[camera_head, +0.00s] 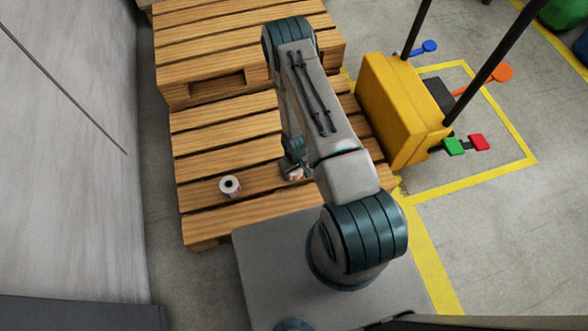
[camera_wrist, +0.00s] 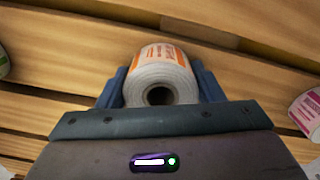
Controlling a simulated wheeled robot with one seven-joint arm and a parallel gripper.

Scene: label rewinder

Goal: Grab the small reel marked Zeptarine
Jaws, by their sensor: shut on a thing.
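In the wrist view a small white reel with an orange printed label (camera_wrist: 166,63) sits between the two blue fingers of my gripper (camera_wrist: 162,85). The gripper is shut on it, and the reel's round core hole faces the camera. The print is too small to read, so I cannot tell whether it says Zeptarine. In the head view my gripper (camera_head: 291,170) is low over the front pallet, and the reel in it (camera_head: 297,175) is mostly hidden by my arm.
Another white reel (camera_head: 230,186) stands on the wooden pallet (camera_head: 205,215), left of my gripper. In the wrist view a pink-labelled reel (camera_wrist: 307,110) is at the right edge and a green-labelled reel (camera_wrist: 2,62) at the left edge. A yellow machine (camera_head: 395,110) stands right of the pallets.

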